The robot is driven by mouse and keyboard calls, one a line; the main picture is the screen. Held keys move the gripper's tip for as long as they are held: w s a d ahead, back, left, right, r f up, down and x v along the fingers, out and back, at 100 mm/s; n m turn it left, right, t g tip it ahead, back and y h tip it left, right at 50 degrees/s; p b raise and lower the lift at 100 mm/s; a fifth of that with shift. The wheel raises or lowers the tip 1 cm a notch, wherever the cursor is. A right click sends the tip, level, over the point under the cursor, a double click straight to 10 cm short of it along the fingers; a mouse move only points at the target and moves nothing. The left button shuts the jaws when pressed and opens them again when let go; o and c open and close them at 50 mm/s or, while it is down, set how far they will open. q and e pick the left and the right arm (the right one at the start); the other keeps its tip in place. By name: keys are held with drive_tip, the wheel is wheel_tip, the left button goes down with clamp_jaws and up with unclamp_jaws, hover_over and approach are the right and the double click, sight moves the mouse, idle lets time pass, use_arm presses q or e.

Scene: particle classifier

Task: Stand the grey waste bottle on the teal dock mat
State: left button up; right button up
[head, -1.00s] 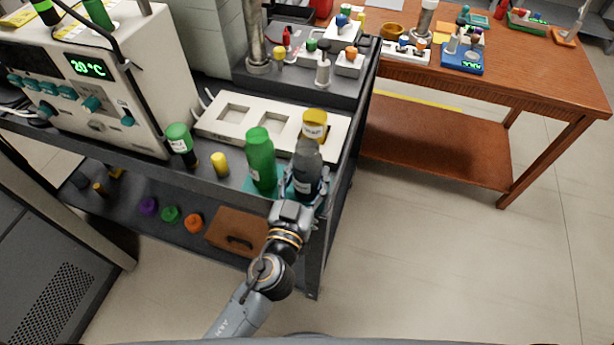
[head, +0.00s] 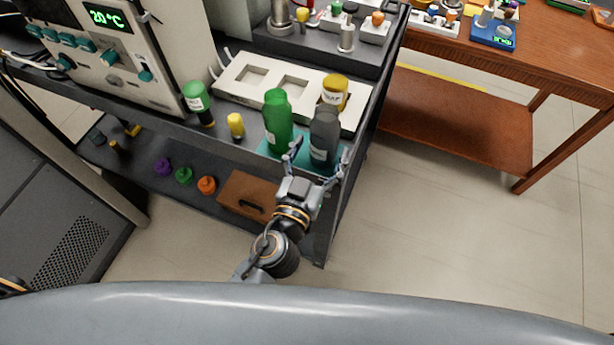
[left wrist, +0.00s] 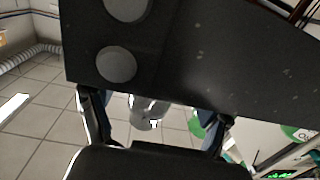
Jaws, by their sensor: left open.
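The grey waste bottle (head: 324,137) stands upright on the teal dock mat (head: 272,149) at the cart's near right corner. A green bottle (head: 277,122) stands upright close to its left, at the mat's left side. My left gripper (head: 317,162) is open in front of the grey bottle, with one finger to each side of its lower part. Whether the fingers touch it I cannot tell. In the left wrist view, the two fingers (left wrist: 153,122) are apart and a dark shape hides much of the scene. My right gripper is not in view.

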use_arm(q)
drive_tip(key=b+v, duration=0.3)
drive_tip(key=v, duration=0.6)
drive_tip(key=shift+s+b, duration=0.2)
drive_tip(key=shift+b, duration=0.2)
drive_tip(key=shift+r, duration=0.1)
drive_tip(key=s+a+f+m+g+y+p, duration=0.1)
drive_tip(key=a+f+g, duration=0.15)
drive_tip(key=f, duration=0.85)
drive_tip(key=s+a+f+g+y+p, duration=0.1)
drive_tip(key=s+a+f+g, duration=0.15)
drive_tip(key=f, duration=0.95)
drive_tip(key=s+a+f+m+g+y+p, duration=0.1)
drive_tip(key=f+g, duration=0.2)
drive_tip(key=f, duration=0.8)
drive_tip(key=s+a+f+n+g+y+p, duration=0.1)
drive_tip(key=s+a+f+g, duration=0.3)
drive_tip(key=s+a+f, duration=0.3)
drive_tip(key=s+a+f+n+g+y+p, duration=0.1)
drive_tip(key=s+a+f+g, duration=0.3)
drive_tip(key=s+a+f, duration=0.3)
drive_tip(key=s+f, duration=0.4)
drive_tip(key=s, duration=0.5)
drive_tip(key=shift+f+n+p, duration=0.15)
drive_tip(key=shift+n+p, duration=0.15)
drive_tip(key=shift+n, duration=0.1)
